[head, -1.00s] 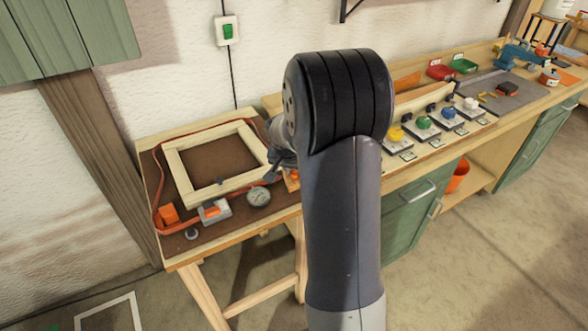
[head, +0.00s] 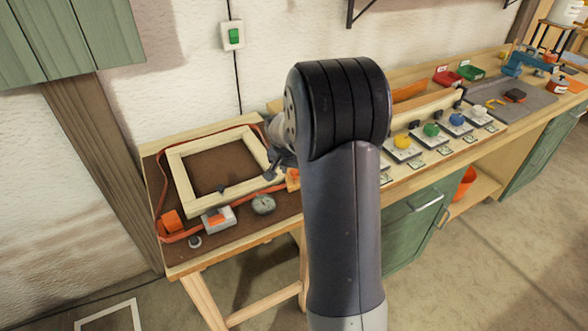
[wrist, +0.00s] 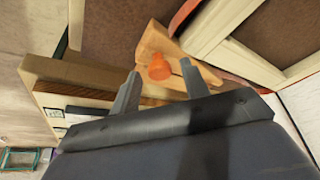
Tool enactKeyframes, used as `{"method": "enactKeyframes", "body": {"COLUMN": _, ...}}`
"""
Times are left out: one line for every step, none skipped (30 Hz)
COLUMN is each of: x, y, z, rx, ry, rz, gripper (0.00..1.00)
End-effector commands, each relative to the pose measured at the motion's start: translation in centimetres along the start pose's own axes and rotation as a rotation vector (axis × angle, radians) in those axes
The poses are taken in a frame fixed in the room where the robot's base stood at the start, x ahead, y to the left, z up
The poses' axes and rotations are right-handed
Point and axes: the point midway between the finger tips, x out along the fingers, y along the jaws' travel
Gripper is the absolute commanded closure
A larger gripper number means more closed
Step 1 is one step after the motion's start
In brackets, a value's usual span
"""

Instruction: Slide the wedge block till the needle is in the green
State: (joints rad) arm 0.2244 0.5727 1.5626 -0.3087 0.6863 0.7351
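The wedge block (wrist: 190,71) is pale wood with an orange knob (wrist: 159,68); it lies by the frame's corner in the wrist view. In the head view only a bit of it (head: 293,180) shows beside my arm. My gripper (wrist: 160,69) is open, its fingers on either side of the knob with gaps; I cannot tell the height between them. The round dial gauge (head: 263,204) sits in front of the wooden frame (head: 178,184); its needle and green zone are too small to read. An orange strap (head: 157,205) runs around the frame.
A grey and orange tensioner (head: 217,219) sits at the frame's front left corner. On the longer bench to the right stand several coloured-knob devices (head: 402,149) and red and green bins (head: 471,73). My arm hides the middle of the head view.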

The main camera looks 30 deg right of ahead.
Motion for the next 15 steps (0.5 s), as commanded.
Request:
{"method": "enactKeyframes", "body": {"x": 0.0, "y": 0.0, "z": 0.0, "rx": 0.0, "ry": 0.0, "rz": 0.0, "gripper": 0.53}}
{"method": "enactKeyframes", "body": {"x": 0.0, "y": 0.0, "z": 0.0, "rx": 0.0, "ry": 0.0, "rz": 0.0, "gripper": 0.53}}
{"method": "enactKeyframes", "body": {"x": 0.0, "y": 0.0, "z": 0.0, "rx": 0.0, "ry": 0.0, "rz": 0.0, "gripper": 0.53}}
{"method": "enactKeyframes", "body": {"x": 0.0, "y": 0.0, "z": 0.0, "rx": 0.0, "ry": 0.0, "rz": 0.0, "gripper": 0.53}}
{"method": "enactKeyframes", "body": {"x": 0.0, "y": 0.0, "z": 0.0, "rx": 0.0, "ry": 0.0, "rz": 0.0, "gripper": 0.53}}
{"method": "enactKeyframes", "body": {"x": 0.0, "y": 0.0, "z": 0.0, "rx": 0.0, "ry": 0.0, "rz": 0.0, "gripper": 0.53}}
{"method": "enactKeyframes", "body": {"x": 0.0, "y": 0.0, "z": 0.0, "rx": 0.0, "ry": 0.0, "rz": 0.0, "gripper": 0.53}}
{"method": "enactKeyframes", "body": {"x": -0.1, "y": 0.0, "z": 0.0, "rx": 0.0, "ry": 0.0, "rz": 0.0, "gripper": 0.53}}
{"method": "enactKeyframes", "body": {"x": -0.2, "y": 0.0, "z": 0.0, "rx": 0.0, "ry": 0.001, "rz": -0.001, "gripper": 0.53}}
{"method": "enactKeyframes", "body": {"x": -0.4, "y": 0.0, "z": 0.0, "rx": 0.0, "ry": 0.001, "rz": -0.001, "gripper": 0.53}}
{"method": "enactKeyframes", "body": {"x": -0.6, "y": 0.0, "z": 0.0, "rx": 0.0, "ry": 0.001, "rz": -0.001, "gripper": 0.53}}
{"method": "enactKeyframes", "body": {"x": -1.0, "y": 0.0, "z": 0.0, "rx": 0.001, "ry": 0.002, "rz": -0.001, "gripper": 0.53}}
{"method": "enactKeyframes", "body": {"x": -1.4, "y": -0.1, "z": -0.1, "rx": 0.001, "ry": 0.003, "rz": -0.002, "gripper": 0.53}}
{"method": "enactKeyframes", "body": {"x": -1.8, "y": -0.1, "z": -0.1, "rx": 0.001, "ry": 0.003, "rz": -0.003, "gripper": 0.53}}
{"method": "enactKeyframes", "body": {"x": -2.5, "y": -0.1, "z": 0.0, "rx": 0.0, "ry": 0.003, "rz": -0.003, "gripper": 0.53}}
